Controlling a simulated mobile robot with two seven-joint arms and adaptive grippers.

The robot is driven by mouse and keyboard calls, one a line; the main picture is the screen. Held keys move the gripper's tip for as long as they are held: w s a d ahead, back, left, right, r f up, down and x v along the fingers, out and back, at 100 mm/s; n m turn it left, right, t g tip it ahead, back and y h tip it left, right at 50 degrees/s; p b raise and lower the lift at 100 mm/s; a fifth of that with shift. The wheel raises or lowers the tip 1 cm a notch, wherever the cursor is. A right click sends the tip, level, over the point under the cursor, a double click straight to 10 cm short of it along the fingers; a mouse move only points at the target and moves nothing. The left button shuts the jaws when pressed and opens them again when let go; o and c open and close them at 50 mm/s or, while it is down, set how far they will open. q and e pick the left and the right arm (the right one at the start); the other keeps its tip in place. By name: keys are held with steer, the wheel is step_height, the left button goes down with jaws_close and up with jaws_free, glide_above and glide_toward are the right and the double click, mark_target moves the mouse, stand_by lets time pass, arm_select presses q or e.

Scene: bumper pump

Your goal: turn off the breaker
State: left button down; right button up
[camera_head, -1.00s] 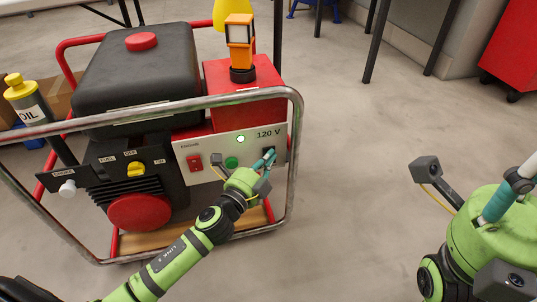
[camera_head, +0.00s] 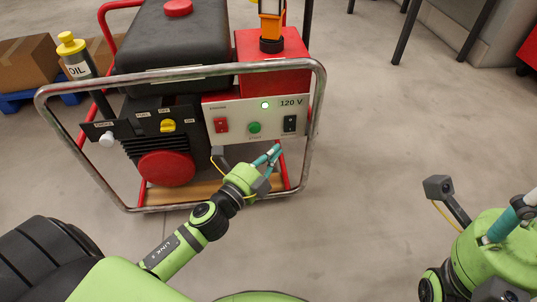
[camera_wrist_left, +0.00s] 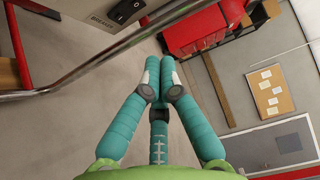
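The breaker (camera_head: 290,124) is a small black rocker switch at the right end of the generator's white panel, under the "120 V" label. In the left wrist view the breaker (camera_wrist_left: 125,11) is at the top, left of centre; I cannot tell which side is pressed. My left gripper (camera_head: 274,153) is below and slightly left of the breaker in the head view, apart from it. In the left wrist view its teal fingertips (camera_wrist_left: 160,66) are together with nothing between them. My right gripper (camera_head: 520,212) is partly cut off at the right edge; its opening is unclear.
The generator's tubular frame (camera_head: 318,100) passes around the panel.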

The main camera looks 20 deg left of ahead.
arm_select(q)
steer(key=shift+s+a, duration=0.15)
steer(key=shift+s, duration=0.7)
